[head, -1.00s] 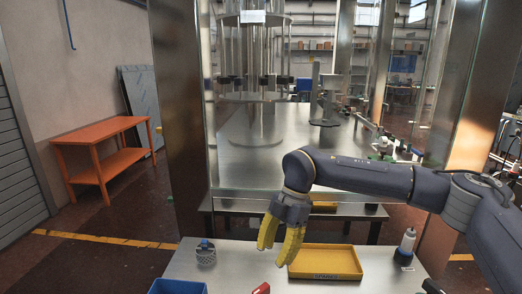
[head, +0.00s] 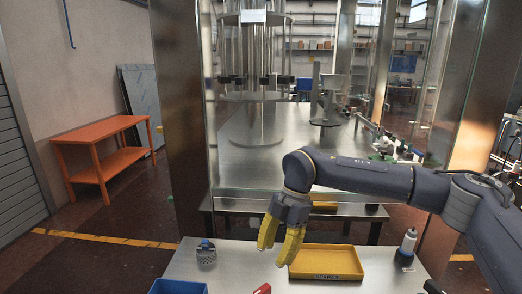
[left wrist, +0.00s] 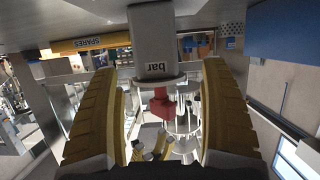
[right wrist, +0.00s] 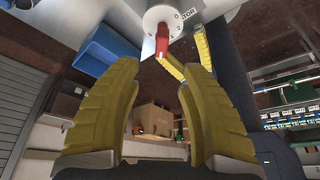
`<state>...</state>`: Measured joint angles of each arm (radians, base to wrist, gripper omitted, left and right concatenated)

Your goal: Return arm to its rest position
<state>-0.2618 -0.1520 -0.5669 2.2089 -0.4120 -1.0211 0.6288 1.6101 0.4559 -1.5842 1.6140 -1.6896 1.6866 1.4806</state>
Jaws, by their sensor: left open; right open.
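My right gripper (head: 282,246) is open and empty, pointing down beside the left end of the yellow tray. Its yellow fingers also show open in the right wrist view (right wrist: 160,72). My left gripper (left wrist: 160,75) is open; it is outside the head view. A grey-white fixture marked "bar" (left wrist: 153,42) with a red handle (left wrist: 162,105) shows between its fingers, and I cannot tell if they touch it. The red handle also shows in the right wrist view (right wrist: 163,42), with yellow fingers of my left gripper (right wrist: 200,52) beside it.
The yellow tray (head: 325,262) lies on the steel table (head: 235,268). A blue bin (head: 177,287) is at the front edge. A glass-walled enclosure (head: 270,150) stands behind.

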